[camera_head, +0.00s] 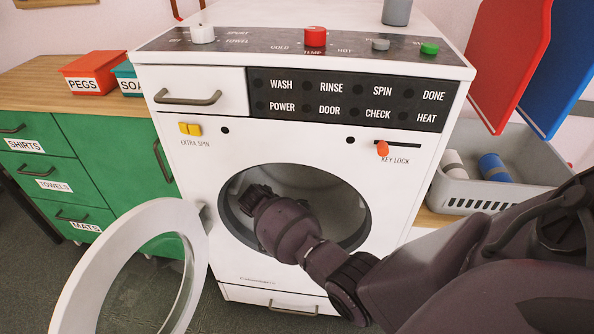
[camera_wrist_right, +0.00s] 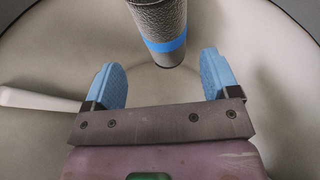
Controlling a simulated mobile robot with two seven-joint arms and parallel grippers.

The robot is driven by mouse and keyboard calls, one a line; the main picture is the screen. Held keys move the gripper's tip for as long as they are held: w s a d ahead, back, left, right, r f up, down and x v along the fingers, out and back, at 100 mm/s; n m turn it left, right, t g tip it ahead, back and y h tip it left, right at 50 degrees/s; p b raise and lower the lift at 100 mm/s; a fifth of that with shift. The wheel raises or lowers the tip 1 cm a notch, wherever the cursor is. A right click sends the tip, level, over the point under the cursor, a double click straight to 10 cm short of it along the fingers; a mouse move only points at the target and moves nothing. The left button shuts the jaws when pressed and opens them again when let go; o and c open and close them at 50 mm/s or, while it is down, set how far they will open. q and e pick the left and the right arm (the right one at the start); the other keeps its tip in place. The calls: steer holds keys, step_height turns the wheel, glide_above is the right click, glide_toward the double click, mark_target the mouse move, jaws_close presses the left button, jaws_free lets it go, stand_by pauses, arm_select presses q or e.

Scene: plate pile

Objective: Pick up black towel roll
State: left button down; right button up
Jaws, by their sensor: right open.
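In the right wrist view a dark grey to black towel roll (camera_wrist_right: 160,18) with a blue band near its lower end is inside the pale drum (camera_wrist_right: 60,55). It is cut off by the top edge of that view. My right gripper (camera_wrist_right: 162,75) is open, with its two blue fingers on either side below the roll's end and nothing between them. In the head view my right arm reaches through the round door opening of the white washing machine (camera_head: 185,120); its fingertips and the roll are hidden there. My left gripper is not in view.
The round glass door (camera_head: 78,262) stands open at the left. A grey basket (camera_head: 530,196) with a white roll (camera_head: 455,165) and a blue roll (camera_head: 493,166) is at the right. A green drawer cabinet (camera_head: 110,155) stands at the left. A pale drum rib (camera_wrist_right: 35,101) shows inside.

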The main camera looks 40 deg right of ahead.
steer(key=b+x, duration=0.1)
steer(key=x, duration=0.2)
steer(key=shift+s+a+f, duration=0.1)
steer(key=shift+s+f, duration=0.05)
steer(key=shift+f, duration=0.05)
steer(key=shift+d+f, duration=0.2)
steer(key=shift+d, duration=0.1)
steer(key=shift+d+f, duration=0.15)
steer(key=shift+f, duration=0.1)
steer(key=b+x, duration=0.1)
steer(key=x, duration=0.1)
steer(key=shift+f+b, duration=0.35)
steer(key=shift+b, duration=0.05)
steer(key=shift+b+x, duration=0.35)
steer(key=shift+x, duration=0.5)
steer(key=shift+w+r, duration=0.2)
steer(key=shift+w, duration=0.1)
steer(key=c, duration=0.7)
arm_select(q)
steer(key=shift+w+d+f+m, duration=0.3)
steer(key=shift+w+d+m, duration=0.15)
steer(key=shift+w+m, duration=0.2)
arm_select(e)
steer(key=shift+c, duration=0.3)
